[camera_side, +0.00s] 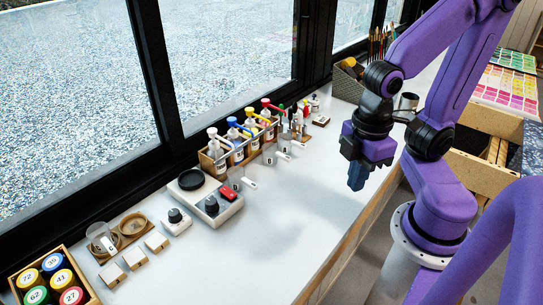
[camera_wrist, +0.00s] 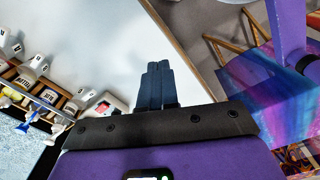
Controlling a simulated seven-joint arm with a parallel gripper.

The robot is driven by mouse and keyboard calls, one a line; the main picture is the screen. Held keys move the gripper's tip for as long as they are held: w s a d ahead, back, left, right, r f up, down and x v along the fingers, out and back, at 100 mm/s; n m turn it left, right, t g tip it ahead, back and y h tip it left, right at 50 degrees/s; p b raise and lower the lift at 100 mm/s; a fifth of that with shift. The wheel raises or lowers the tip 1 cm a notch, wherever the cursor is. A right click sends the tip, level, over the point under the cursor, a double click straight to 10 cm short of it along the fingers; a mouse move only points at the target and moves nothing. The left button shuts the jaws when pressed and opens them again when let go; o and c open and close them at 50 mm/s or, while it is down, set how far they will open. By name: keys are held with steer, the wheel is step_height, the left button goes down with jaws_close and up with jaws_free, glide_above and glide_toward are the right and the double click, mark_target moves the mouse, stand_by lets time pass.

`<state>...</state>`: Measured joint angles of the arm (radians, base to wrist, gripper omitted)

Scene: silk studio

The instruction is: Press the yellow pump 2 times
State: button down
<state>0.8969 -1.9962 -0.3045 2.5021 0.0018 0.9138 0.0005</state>
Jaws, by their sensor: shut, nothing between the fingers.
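The yellow pump (camera_side: 250,114) tops a bottle in a wooden rack (camera_side: 222,172) by the window. It stands between a blue pump (camera_side: 233,124) and a red pump (camera_side: 267,104). My gripper (camera_side: 357,184) is shut and empty, pointing down over the right part of the white table, well to the right of the rack and apart from every pump. In the wrist view my closed fingers (camera_wrist: 156,72) show at the centre, and part of the bottle row shows at the left.
Clear cups with white labelled handles (camera_side: 283,145) stand in front of the rack. Coloured jars (camera_side: 53,262) sit at the lower left. The table's middle (camera_side: 290,215) is clear.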

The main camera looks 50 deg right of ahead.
stand_by(0.4)
steer(key=w+a+r+m, duration=0.1)
steer(key=w+r+m, duration=0.1)
steer(key=w+m, duration=0.8)
steer(key=w+a+r+m, duration=0.15)
steer(key=w+m, duration=0.35)
steer(key=w, duration=0.8)
steer(key=w+d+f+m, duration=0.1)
steer(key=w+d+m, duration=0.4)
steer(key=w, duration=0.1)
steer(key=w+d+m, duration=0.5)
steer(key=w, duration=0.1)
steer(key=w+d+f+m, duration=0.1)
steer(key=w+d+m, duration=0.4)
steer(key=w+d, duration=0.1)
steer(key=shift+f, duration=0.3)
steer(key=shift+d+m, duration=0.15)
steer(key=shift+m, duration=0.15)
steer(key=shift+f, duration=0.1)
